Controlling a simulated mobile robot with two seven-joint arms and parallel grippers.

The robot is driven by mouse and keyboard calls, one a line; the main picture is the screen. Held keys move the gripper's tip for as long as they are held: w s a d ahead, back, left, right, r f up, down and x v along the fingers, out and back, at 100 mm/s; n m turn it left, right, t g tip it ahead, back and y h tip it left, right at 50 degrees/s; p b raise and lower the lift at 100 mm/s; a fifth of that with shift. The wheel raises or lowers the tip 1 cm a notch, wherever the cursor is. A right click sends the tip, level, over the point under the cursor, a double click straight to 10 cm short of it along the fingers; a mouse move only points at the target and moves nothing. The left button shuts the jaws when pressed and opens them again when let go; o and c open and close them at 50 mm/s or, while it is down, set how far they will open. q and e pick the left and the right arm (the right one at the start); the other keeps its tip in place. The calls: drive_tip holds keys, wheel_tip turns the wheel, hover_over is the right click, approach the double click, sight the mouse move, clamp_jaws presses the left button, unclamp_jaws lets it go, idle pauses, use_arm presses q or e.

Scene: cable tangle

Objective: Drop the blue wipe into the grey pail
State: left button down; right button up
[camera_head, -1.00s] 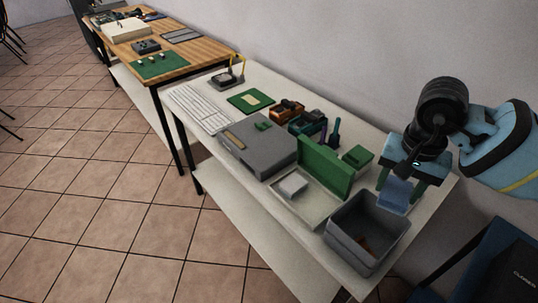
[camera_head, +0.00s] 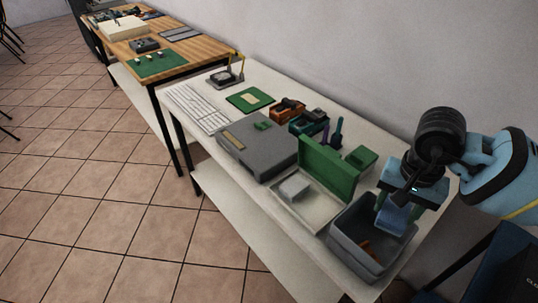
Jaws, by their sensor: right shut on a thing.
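The blue wipe (camera_head: 393,218) hangs from my right gripper (camera_head: 410,204), which is shut on it. The wipe is over the far right part of the grey pail (camera_head: 348,246), at about the height of its rim; I cannot tell how far it reaches inside. The pail stands open at the near right end of the white table, with a small orange-brown thing (camera_head: 372,254) inside. My left gripper is not in view.
A grey case (camera_head: 256,146) lies farther left. A small green box (camera_head: 361,158) is behind the panel.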

drive_tip(key=o, duration=1)
drive_tip(key=shift+o, duration=0.2)
drive_tip(key=shift+r, duration=3.9)
